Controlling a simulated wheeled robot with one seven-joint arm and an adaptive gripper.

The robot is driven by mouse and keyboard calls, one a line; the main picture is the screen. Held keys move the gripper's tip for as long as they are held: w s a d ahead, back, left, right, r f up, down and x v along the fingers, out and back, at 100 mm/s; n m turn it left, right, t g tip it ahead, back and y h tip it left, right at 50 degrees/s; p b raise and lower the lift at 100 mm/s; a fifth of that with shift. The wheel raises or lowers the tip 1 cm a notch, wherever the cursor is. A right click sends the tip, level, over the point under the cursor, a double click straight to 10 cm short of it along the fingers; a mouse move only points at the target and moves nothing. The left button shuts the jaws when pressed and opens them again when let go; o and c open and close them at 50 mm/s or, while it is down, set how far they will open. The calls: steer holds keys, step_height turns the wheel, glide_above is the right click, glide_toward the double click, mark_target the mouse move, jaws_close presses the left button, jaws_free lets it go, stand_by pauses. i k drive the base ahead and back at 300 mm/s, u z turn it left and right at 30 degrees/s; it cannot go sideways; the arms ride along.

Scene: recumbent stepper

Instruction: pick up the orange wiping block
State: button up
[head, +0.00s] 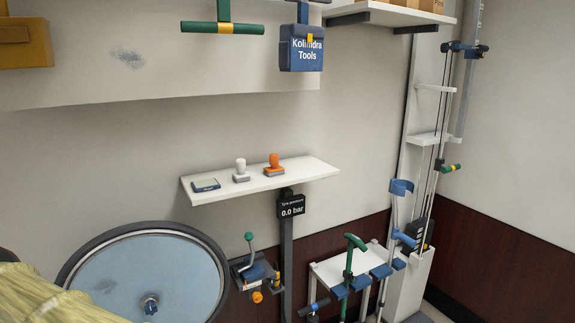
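The orange wiping block (274,165) stands upright on a white wall shelf (310,172), near the middle of the picture. It has an orange knob-like handle on a wider base with a grey underside. A similar white block (241,171) stands just to its left on the same shelf. My gripper is not in view, so its place relative to the block and its state do not show.
A flat dark pad (206,185) lies at the shelf's left end; its right end is bare. Below are a pressure display (291,206), a large wheel (145,275) and a lever unit (253,268). Crutches (400,215) stand at the right. A blue box (301,50) hangs above.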

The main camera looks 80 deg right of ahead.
mark_target(276, 170)
steer(key=z, duration=0.75)
steer(key=i, duration=0.8)
steer(key=z, duration=0.95)
